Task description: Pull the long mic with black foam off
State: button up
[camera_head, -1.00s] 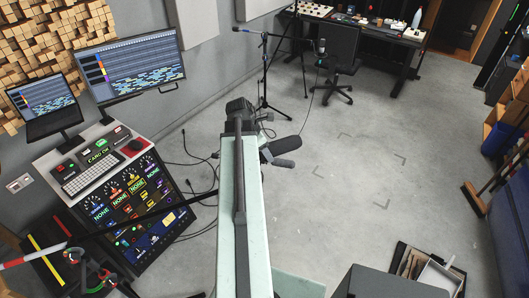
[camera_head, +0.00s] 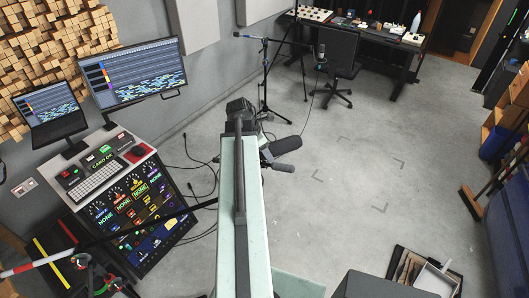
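My pale green arm reaches forward up the middle of the view, with a black joint at its far end. A thick dark rounded shape (camera_head: 286,145) that looks like black foam sticks out to the right of the arm. A slimmer dark shape (camera_head: 285,167) lies just below it, with a gap between them. My gripper (camera_head: 268,155) seems to be around the left ends of these shapes, mostly hidden by the arm. I cannot tell which shape belongs to the mic, or whether the jaws hold anything.
A console (camera_head: 140,205) with a laptop (camera_head: 50,112) and monitor (camera_head: 130,72) stands left. A mic stand (camera_head: 264,80) and chair (camera_head: 338,70) stand ahead.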

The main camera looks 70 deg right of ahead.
jog(key=shift+r+p, duration=1.85)
jog(key=shift+r, duration=0.15)
